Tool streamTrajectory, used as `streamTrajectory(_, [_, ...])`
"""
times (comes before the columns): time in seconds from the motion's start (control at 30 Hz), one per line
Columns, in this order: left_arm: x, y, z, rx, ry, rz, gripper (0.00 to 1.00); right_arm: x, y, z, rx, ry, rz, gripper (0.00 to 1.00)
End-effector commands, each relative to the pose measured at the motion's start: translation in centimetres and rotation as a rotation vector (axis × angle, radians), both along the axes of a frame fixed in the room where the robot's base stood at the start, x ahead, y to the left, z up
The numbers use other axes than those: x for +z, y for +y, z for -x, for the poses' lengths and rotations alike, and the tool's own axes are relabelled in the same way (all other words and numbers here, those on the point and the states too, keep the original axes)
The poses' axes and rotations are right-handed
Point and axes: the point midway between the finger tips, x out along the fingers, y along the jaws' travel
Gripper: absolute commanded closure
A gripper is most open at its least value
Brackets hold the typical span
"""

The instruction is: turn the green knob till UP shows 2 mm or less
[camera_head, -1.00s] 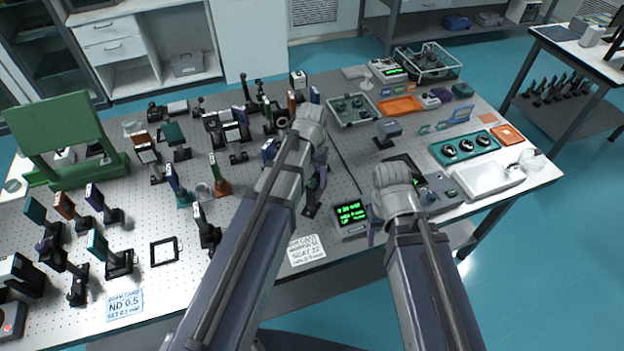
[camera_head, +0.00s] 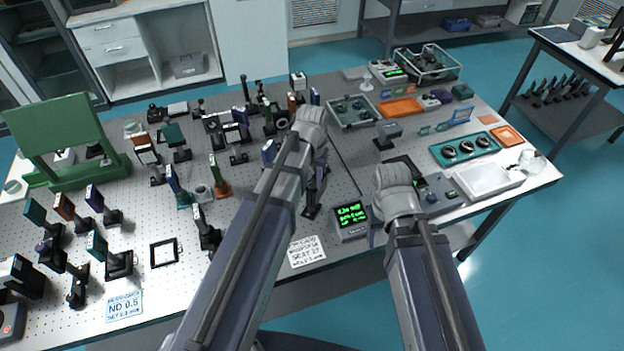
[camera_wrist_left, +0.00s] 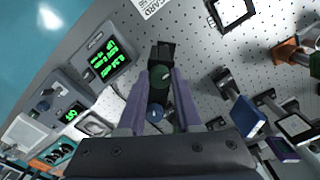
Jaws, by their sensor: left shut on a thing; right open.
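The green knob (camera_wrist_left: 159,76) shows in the left wrist view on a dark mount (camera_wrist_left: 161,54). My left gripper (camera_wrist_left: 160,84) is shut on the green knob, one finger on each side of it. In the head view my left gripper (camera_head: 309,150) hides the knob behind its wrist. The readout box (camera_head: 352,220) with green digits stands just right of the mount; it also shows in the left wrist view (camera_wrist_left: 104,57). Its digits are too small and blurred to read surely.
A white card (camera_head: 306,251) lies in front of the mount. Several posted optics (camera_head: 208,229) stand to the left on the perforated table. A second small display (camera_wrist_left: 71,115) stands beyond the readout. A teal tray (camera_head: 465,148) lies at the right.

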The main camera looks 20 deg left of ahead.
Motion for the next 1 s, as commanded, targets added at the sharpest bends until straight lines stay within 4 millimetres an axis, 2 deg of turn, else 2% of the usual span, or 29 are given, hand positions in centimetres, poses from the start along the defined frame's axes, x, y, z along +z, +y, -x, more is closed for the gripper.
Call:
streamTrajectory(0.27, [0.00,0.01,0.00,0.171,0.000,0.000,1.00,0.00,0.00,0.00,0.000,0.000,0.000,0.37])
streamTrajectory(1.0, [-0.01,0.00,0.01,0.868,0.000,0.000,1.00,-0.01,0.00,0.00,0.000,0.000,0.000,0.37])
